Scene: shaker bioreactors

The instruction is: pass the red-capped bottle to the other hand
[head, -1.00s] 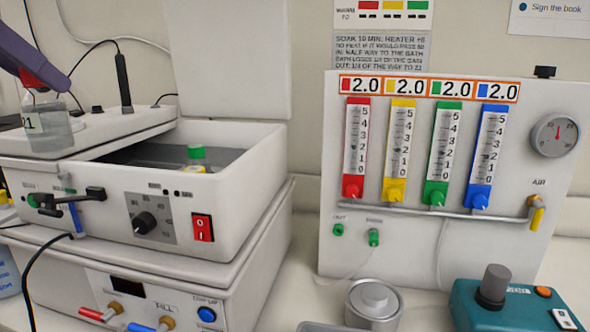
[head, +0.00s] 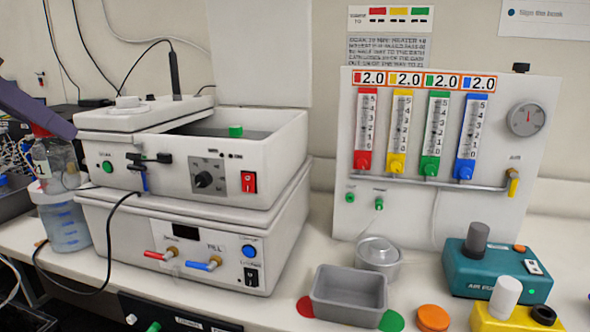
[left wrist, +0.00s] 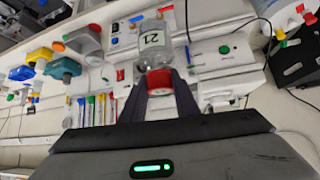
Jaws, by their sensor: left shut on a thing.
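My left gripper (head: 47,131) comes in at the left edge of the head view and is shut on the red cap. In the left wrist view its two dark fingers (left wrist: 159,85) close on either side of the cap. The bottle hangs below the gripper in the head view, in front of a jug and left of the water bath. My right gripper does not show.
The water bath (head: 130,185) stands on a white fill unit (head: 120,240). A translucent jug (head: 68,235) is at left. A flow-meter panel (head: 350,240) stands behind a grey tray (head: 350,314), a metal pot (head: 378,252) and a teal pump (head: 470,275). Some bench shows between unit and tray.

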